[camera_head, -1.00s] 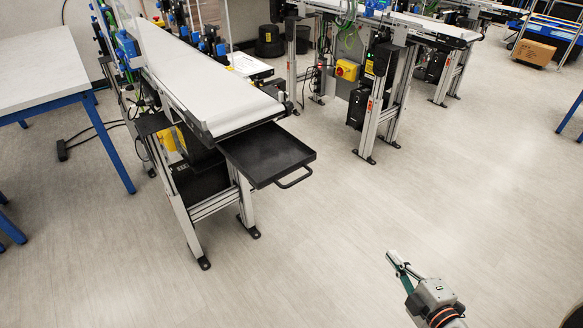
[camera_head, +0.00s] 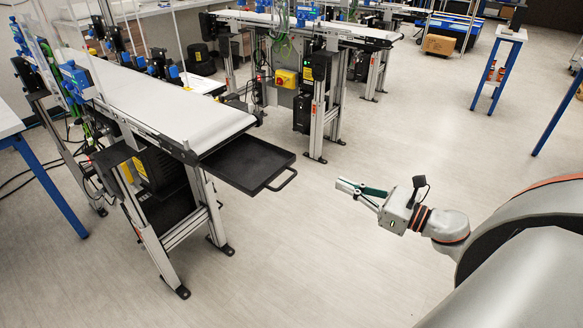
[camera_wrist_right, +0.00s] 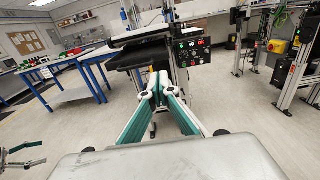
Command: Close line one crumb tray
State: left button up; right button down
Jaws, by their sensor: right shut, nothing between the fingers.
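The crumb tray (camera_head: 246,160) is a shallow black tray under the near end of the left white conveyor. It sticks out, pulled open, with its bar handle (camera_head: 283,181) towards my right arm. My right gripper (camera_head: 345,187) is to the right of the handle, apart from it, its fingers pointing at the tray side. In the wrist view its fingertips (camera_wrist_right: 158,84) meet with nothing between them, and the black tray (camera_wrist_right: 140,56) shows ahead. My left gripper (camera_wrist_right: 27,155) shows at the left edge of the wrist view, its fingers apart and empty.
The conveyor (camera_head: 160,100) stands on metal legs, with a foot (camera_head: 228,249) below the tray. A second conveyor (camera_head: 330,32) stands behind. A blue-legged table (camera_head: 50,190) is at the left. The floor (camera_head: 310,260) between my right arm and the tray is clear.

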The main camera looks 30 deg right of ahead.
jog(key=p+x, duration=0.3)
jog(key=x, duration=0.9)
jog(key=shift+d+r, duration=0.1)
jog(key=shift+d, duration=0.05)
jog(key=shift+p+x, duration=0.35)
jog(key=shift+x, duration=0.55)
jog(key=b, duration=0.1)
send_near(241, 141)
jog(key=b+x, duration=0.1)
jog(key=x, duration=0.2)
jog(key=b+x, duration=0.1)
jog(key=x, duration=0.2)
jog(key=b+x, duration=0.1)
jog(key=x, duration=0.2)
jog(key=shift+r, duration=0.35)
jog(key=shift+w+a, duration=0.25)
jog(key=shift+w, duration=0.2)
jog(key=shift+r, duration=0.2)
